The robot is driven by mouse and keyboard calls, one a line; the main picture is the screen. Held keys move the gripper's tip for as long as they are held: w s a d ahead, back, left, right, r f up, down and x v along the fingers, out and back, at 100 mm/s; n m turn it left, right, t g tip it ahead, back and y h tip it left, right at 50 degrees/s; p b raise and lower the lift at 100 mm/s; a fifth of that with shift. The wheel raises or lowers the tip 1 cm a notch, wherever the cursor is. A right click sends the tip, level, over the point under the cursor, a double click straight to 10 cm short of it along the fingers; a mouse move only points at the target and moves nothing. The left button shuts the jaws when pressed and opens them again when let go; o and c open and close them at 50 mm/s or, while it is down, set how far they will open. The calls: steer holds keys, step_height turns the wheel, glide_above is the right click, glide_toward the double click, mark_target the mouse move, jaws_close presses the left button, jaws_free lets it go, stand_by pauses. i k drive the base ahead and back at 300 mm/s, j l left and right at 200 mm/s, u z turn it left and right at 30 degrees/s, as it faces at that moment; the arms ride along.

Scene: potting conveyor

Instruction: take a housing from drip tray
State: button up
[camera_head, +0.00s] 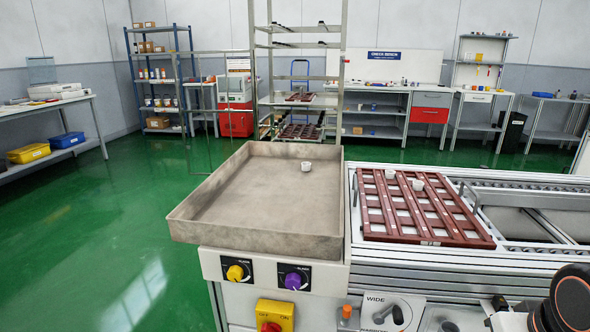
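The drip tray (205,232) is a shallow, stained grey-beige metal tray at the centre left, on top of the machine. One small whitish cup-shaped housing (307,167) stands in it near the far right corner. The rest of the tray floor is bare. Two similar small pale housings, one left (390,173) and one right (417,185), sit on the red-brown slotted carrier to the right of the tray. My gripper does not show; only a dark and orange part of my arm shows at the lower right edge.
The red-brown carrier (455,238) lies on the conveyor (525,262). A yellow knob (235,272), a purple knob (293,281) and a yellow-red switch (273,315) are on the front below the tray. A tall metal rack (343,60) stands behind it. Green floor is open at left.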

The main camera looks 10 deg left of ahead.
mark_target(306, 167)
steer(key=j, duration=0.6)
steer(key=k+j+z, duration=0.15)
steer(key=j, duration=1)
steer(key=k+j+z, duration=0.15)
steer(key=j, duration=0.4)
steer(key=i+j+z, duration=0.2)
steer(key=j, duration=0.7)
steer(key=i+j+z, duration=0.2)
steer(key=j, duration=0.75)
steer(key=k+j+z, duration=0.2)
steer(key=j, duration=0.75)
steer(key=i, duration=0.1)
